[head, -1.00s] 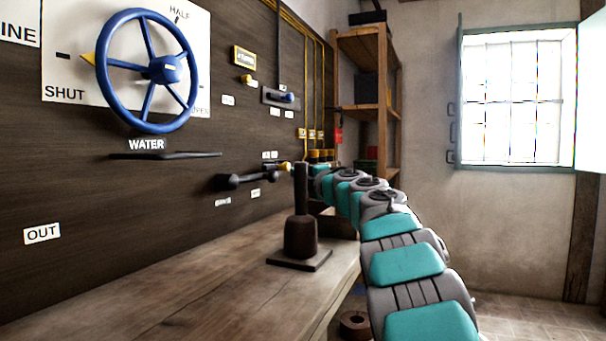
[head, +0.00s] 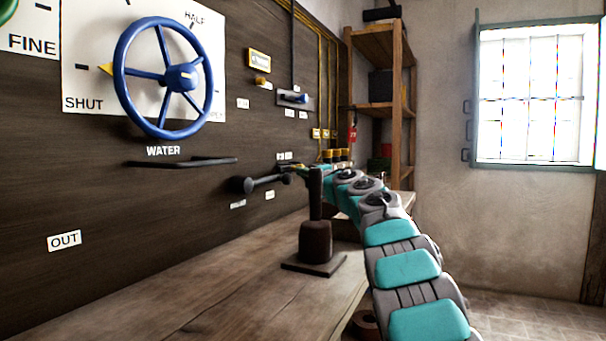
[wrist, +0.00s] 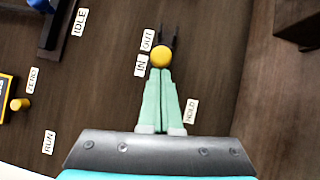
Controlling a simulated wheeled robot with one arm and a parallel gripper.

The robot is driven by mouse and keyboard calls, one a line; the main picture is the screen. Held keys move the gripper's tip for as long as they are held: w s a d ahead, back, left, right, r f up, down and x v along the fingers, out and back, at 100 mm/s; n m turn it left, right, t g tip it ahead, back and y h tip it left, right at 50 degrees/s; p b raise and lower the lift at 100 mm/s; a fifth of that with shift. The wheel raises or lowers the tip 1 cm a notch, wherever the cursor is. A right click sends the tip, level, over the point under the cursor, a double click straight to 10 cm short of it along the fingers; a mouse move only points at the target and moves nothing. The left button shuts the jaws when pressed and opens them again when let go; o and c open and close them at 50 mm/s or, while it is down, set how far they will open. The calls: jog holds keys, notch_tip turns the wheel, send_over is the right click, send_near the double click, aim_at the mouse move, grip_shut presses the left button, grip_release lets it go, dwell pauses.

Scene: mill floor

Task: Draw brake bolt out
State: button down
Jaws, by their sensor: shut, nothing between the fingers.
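The brake bolt appears to be the round yellow knob (wrist: 162,56) in the wrist view, beside the IN and OUT labels on the dark panel, with two dark prongs beyond it. My gripper (wrist: 161,71) is shut and empty. Its pale green fingertips lie together just below the knob in the picture, very close to it; I cannot tell whether they touch. In the head view my gripper (head: 297,168) is at the panel, past the dark post, and the knob cannot be made out there.
A dark ball-ended lever (head: 262,183) sticks out of the panel left of my gripper. A dark post on a square base (head: 316,242) stands on the wooden bench (head: 200,290), near my arm. The blue water wheel (head: 163,77) is farther left. The bench's left part is clear.

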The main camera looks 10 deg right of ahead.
jog(key=w+d+p, duration=0.1)
jog(key=p, duration=0.1)
jog(key=w+d+p, duration=0.1)
jog(key=w+p, duration=0.1)
jog(key=p, duration=0.1)
jog(key=shift+w+d+r, duration=0.15)
jog(key=shift+w+d, duration=0.05)
jog(key=shift+d, duration=0.2)
